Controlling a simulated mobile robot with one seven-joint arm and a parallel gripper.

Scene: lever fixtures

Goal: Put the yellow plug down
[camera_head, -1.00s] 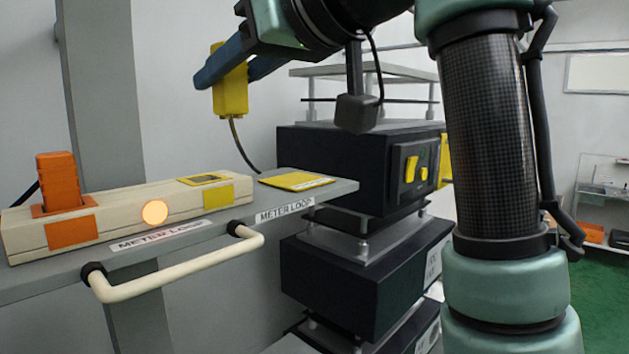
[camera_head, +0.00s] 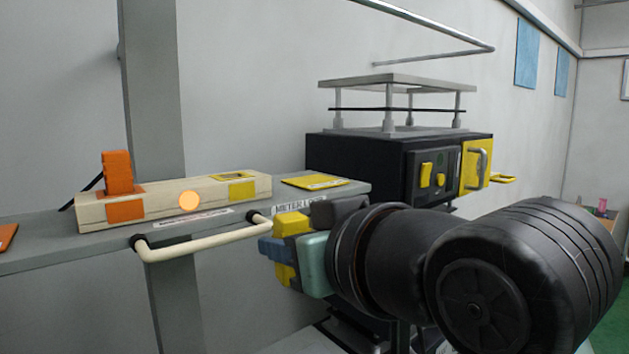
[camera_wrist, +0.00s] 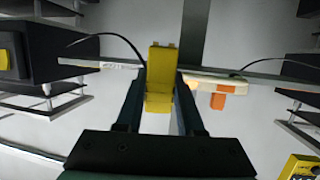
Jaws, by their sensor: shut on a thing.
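My gripper (camera_head: 277,248) is shut on the yellow plug (camera_head: 292,223), in front of the shelf's front edge and right of the white handle bar. In the wrist view the yellow plug (camera_wrist: 160,62) stands between the two fingers of my gripper (camera_wrist: 160,98). The cream outlet strip (camera_head: 165,204) lies on the grey shelf (camera_head: 60,240), with a yellow-framed socket (camera_head: 235,177) at its right end. A flat yellow pad (camera_head: 316,181) lies on the shelf to the right of the strip. My arm hides part of the shelf's right end.
An orange plug (camera_head: 118,172) stands in the strip's left end, near a glowing orange lamp (camera_head: 190,201). The white handle bar (camera_head: 205,240) juts out from the shelf front. A black unit (camera_head: 350,165) with yellow switches stands behind at right.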

